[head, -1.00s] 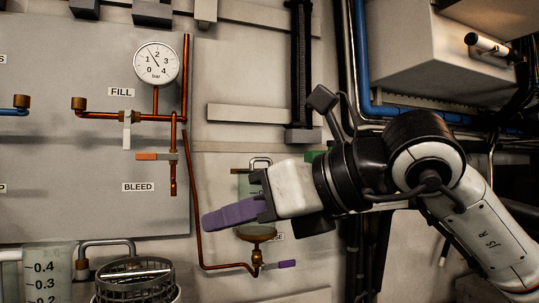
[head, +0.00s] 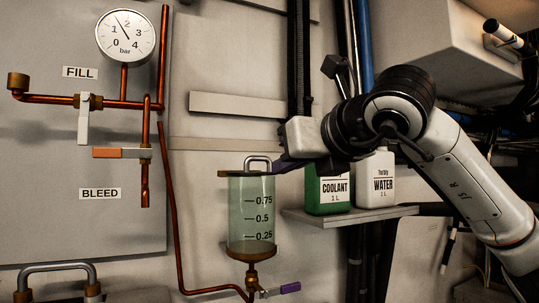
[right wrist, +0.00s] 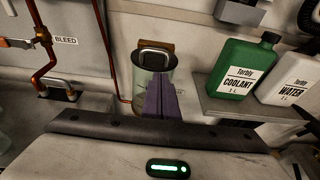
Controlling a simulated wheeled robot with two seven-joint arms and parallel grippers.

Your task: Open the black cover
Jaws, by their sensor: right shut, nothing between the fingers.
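The black cover (head: 237,173) lies on top of a clear graduated cylinder (head: 250,215) and has a grey loop handle (head: 258,159). The cover also shows in the right wrist view (right wrist: 138,59), flat on the cylinder with its handle (right wrist: 155,50) standing up. My right gripper (head: 279,165) has purple fingers, shut and empty. Their tips are close to the right side of the cover and handle in the head view. In the right wrist view the fingers (right wrist: 160,85) point at the cylinder just below the cover. I cannot tell whether they touch it. My left gripper is not in view.
A shelf (head: 345,217) right of the cylinder holds a green coolant bottle (head: 328,193) and a white water bottle (head: 376,182), close to my right arm. Copper pipes (head: 170,220) and a pressure gauge (head: 125,36) are on the left. A purple-handled valve (head: 288,288) is under the cylinder.

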